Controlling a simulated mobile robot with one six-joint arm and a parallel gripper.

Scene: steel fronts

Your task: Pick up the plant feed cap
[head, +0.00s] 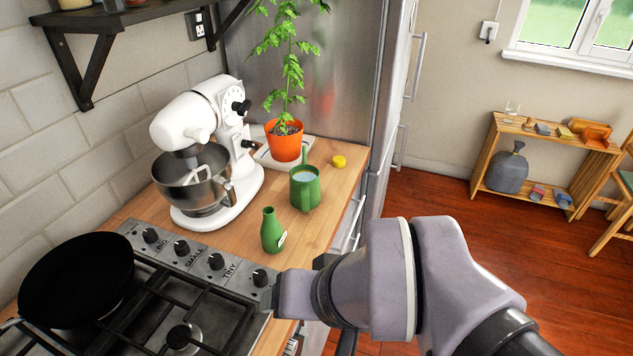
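A small round yellow cap (339,161), which looks like the plant feed cap, lies on the wooden counter near its right edge. A green bottle (272,232) with a pale label stands upright on the counter nearer the hob, its neck uncovered. My arm reaches in from the lower right, and its wrist is in front of the counter edge, well nearer to the camera than the cap. My gripper's fingers cannot be made out, so I cannot tell whether they are open or shut. Nothing touches the cap.
A green watering can (305,190) stands between the bottle and the cap. A potted plant (284,143) is behind it. A white stand mixer (205,150) and a hob with a black pan (77,278) are left. The steel fridge (330,70) rises behind the cap.

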